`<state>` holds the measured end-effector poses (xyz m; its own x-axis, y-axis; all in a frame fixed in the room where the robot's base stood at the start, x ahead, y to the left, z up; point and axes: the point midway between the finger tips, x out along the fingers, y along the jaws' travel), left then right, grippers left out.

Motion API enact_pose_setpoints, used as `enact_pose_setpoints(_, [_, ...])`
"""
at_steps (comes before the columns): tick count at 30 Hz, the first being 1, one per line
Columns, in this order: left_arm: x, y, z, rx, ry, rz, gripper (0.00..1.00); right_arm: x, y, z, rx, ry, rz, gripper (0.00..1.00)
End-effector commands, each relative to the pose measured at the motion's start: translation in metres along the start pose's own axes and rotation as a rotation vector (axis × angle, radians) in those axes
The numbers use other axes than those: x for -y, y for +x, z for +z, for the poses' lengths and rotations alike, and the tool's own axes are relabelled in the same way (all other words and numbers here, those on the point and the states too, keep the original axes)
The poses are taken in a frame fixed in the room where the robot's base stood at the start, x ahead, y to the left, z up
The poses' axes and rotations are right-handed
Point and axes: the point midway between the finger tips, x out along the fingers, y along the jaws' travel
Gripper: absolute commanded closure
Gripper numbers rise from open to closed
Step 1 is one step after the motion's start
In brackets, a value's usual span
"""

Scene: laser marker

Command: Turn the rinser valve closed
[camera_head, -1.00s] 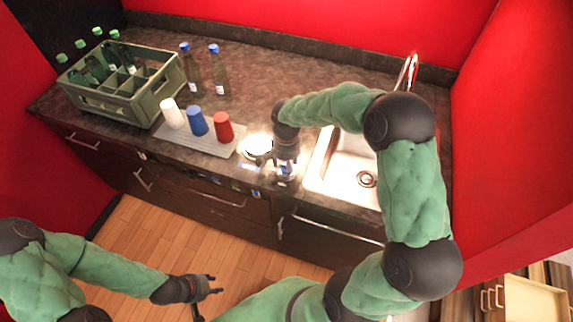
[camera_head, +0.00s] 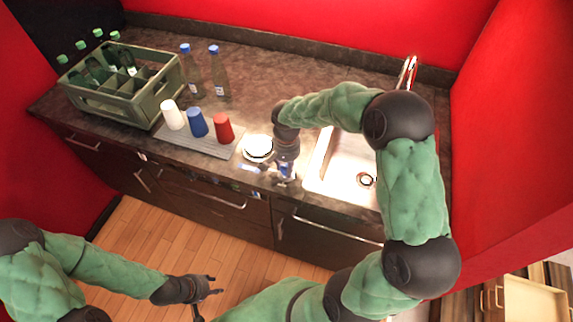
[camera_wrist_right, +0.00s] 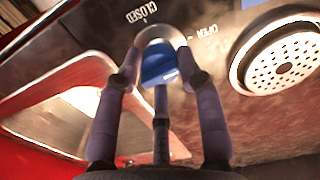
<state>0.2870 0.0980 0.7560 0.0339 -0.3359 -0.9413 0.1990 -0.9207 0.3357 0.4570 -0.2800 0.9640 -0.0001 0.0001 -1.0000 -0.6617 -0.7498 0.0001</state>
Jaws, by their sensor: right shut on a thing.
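The round silver rinser (camera_head: 257,148) is set in the counter left of the sink; its perforated disc (camera_wrist_right: 285,65) shows at the right of the right wrist view. The blue valve handle (camera_wrist_right: 158,65) is beside it, between my right gripper's fingers, with a curved silver part around its far end. The labels CLOSED and OPEN are printed on the counter past it. My right gripper (camera_head: 286,174) points down at the counter's front and is shut on the valve handle; its fingers hide part of it. My left gripper (camera_head: 216,285) is open and empty, low over the floor.
The sink (camera_head: 345,170) is right of the rinser. A grey mat (camera_head: 200,143) with white, blue and red cups lies to the left. A green bottle crate (camera_head: 120,105) and two bottles (camera_head: 218,75) stand further back. The counter's middle back is clear.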

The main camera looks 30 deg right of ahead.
Motion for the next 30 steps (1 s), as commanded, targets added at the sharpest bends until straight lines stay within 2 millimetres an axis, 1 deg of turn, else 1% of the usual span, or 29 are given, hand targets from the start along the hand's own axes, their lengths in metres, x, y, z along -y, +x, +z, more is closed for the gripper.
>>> enact_pose_setpoints(30, [-0.011,-0.030,0.001,0.000,0.000,0.000,0.60,0.000,-0.001,0.001,0.002,-0.947,0.000,0.95])
